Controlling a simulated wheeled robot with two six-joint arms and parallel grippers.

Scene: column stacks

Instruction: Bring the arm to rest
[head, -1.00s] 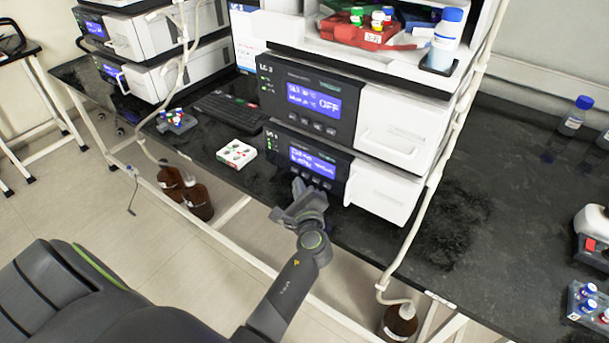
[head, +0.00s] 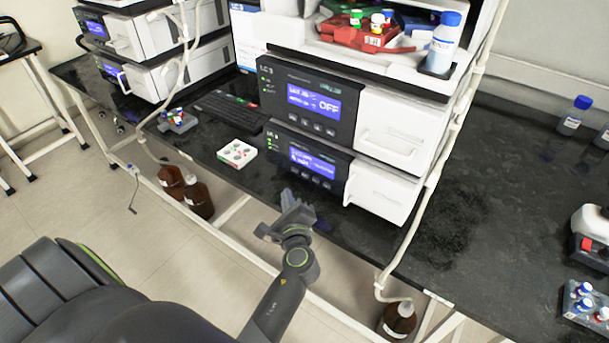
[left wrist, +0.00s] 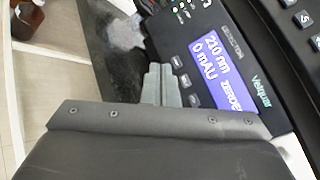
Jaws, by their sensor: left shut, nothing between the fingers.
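My left gripper (head: 290,203) is in front of the lower instrument module of the middle column stack, near the front edge of the black bench (head: 475,215). It is shut and empty. In the left wrist view the closed fingers (left wrist: 160,84) show beside the lower module's panel (left wrist: 215,65), whose lit display reads "210 nm, 0 mAU". In the head view the fingers are apart from that panel (head: 308,160). The upper module's display (head: 314,102) reads "OFF". My right gripper is not in view.
Brown bottles (head: 198,199) stand on the floor below, and another (head: 397,320) is at the lower right. White tubing (head: 436,165) runs down the stack's right side.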

